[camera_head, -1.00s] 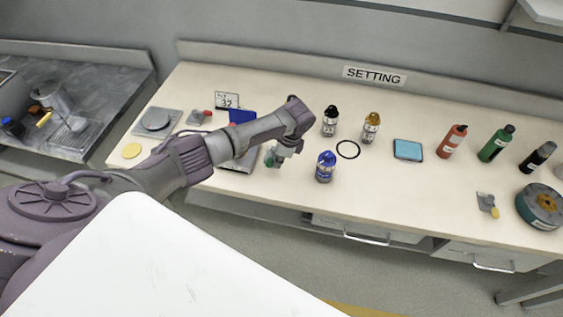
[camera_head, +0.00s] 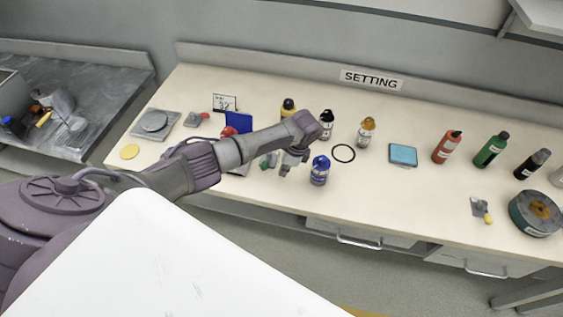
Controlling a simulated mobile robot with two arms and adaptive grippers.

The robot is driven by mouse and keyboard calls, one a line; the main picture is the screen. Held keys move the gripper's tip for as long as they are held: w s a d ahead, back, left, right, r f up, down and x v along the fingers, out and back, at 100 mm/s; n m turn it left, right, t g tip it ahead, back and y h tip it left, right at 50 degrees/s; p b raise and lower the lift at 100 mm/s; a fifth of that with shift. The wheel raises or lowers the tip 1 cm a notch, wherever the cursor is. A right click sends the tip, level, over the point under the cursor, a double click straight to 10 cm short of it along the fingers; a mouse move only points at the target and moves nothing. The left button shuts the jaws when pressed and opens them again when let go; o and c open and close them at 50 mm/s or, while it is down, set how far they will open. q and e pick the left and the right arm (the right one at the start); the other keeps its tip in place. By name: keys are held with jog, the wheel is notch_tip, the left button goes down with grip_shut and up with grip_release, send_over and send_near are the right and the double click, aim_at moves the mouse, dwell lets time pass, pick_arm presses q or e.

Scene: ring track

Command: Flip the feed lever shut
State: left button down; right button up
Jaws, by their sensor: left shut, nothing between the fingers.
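Two small grey lever plates lie on the bench, and I cannot tell from the picture which is the feed lever. One lever with a yellow knob (camera_head: 480,208) is at the right, beside a dark green reel (camera_head: 535,213). The other lever with a red knob (camera_head: 196,118) is at the left, near a card reading 32. My left gripper (camera_head: 284,173) is shut and empty over the bench middle, just left of a blue bottle (camera_head: 319,172). It is far from the yellow-knobbed lever and closer to the red-knobbed one. My right gripper is out of view.
Several bottles stand along the bench: a red one (camera_head: 447,147), a green one (camera_head: 491,150) and a black one (camera_head: 532,164). A black ring (camera_head: 343,153) and a blue-topped pad (camera_head: 403,155) lie between. The bench front right of the blue bottle is clear.

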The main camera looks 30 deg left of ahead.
pick_arm(q)
jog(key=b+v, duration=0.1)
jog(key=v, duration=0.9)
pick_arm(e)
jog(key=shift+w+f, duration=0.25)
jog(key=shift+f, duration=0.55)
pick_arm(q)
jog(key=shift+d, duration=0.1)
